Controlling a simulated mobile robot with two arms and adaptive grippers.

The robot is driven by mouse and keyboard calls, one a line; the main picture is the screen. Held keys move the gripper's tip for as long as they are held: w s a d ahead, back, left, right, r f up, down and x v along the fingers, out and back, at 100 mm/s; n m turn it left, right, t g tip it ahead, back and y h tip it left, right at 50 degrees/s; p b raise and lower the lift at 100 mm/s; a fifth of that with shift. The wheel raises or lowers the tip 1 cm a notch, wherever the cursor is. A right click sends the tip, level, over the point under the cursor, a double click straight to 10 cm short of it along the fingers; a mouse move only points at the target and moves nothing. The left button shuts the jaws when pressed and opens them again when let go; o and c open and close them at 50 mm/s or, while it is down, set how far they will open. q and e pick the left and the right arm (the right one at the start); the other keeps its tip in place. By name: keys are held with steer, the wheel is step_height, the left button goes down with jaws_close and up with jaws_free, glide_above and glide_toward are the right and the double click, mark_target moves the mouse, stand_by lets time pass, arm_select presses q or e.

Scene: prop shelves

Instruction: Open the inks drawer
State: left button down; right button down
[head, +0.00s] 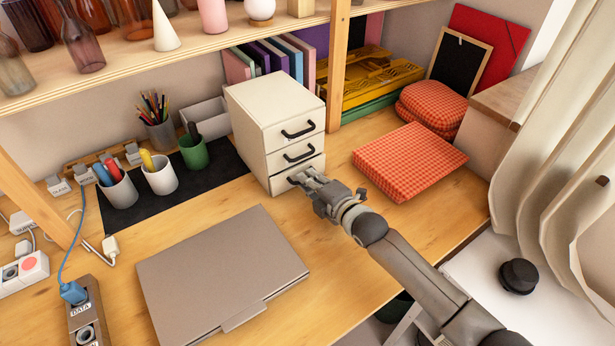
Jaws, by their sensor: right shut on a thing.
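A small cream drawer cabinet (262,112) stands on the wooden desk near the back wall. Three drawers with black bar handles face right and toward me. The top handle (299,131) and the middle handle (300,154) are in clear view. My right gripper (302,178) is at the bottom drawer and is shut on its handle (292,181), which it mostly hides. The bottom drawer looks closed or nearly so; the gripper covers part of its front. I cannot read any label on the drawers. My left gripper is not in view.
A closed grey laptop (222,272) lies in front of the cabinet. Pen cups stand on a black mat (215,170) to the left. A red checked cushion (408,160) lies to the right. A shelf with bottles (160,60) overhangs the back.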

steer(key=f+p+v, duration=0.1)
steer(key=p+v, duration=0.1)
steer(key=v, duration=0.2)
steer(key=p+v, duration=0.2)
steer(key=v, duration=0.3)
steer(key=f+p+v, duration=0.1)
steer(key=p+v, duration=0.1)
steer(key=v, duration=0.2)
steer(key=shift+s+d+f, duration=0.25)
steer(key=shift+s+d, duration=0.05)
steer(key=shift+s, duration=0.25)
steer(key=shift+s+d, duration=0.25)
steer(key=shift+s, duration=0.15)
steer(key=shift+f, duration=0.15)
steer(key=c, duration=1.8)
jaws_free()
steer(key=shift+d, duration=0.1)
steer(key=shift+o, duration=1.2)
steer(key=shift+s+d, duration=0.1)
steer(key=shift+s, duration=0.05)
steer(key=v, duration=1.2)
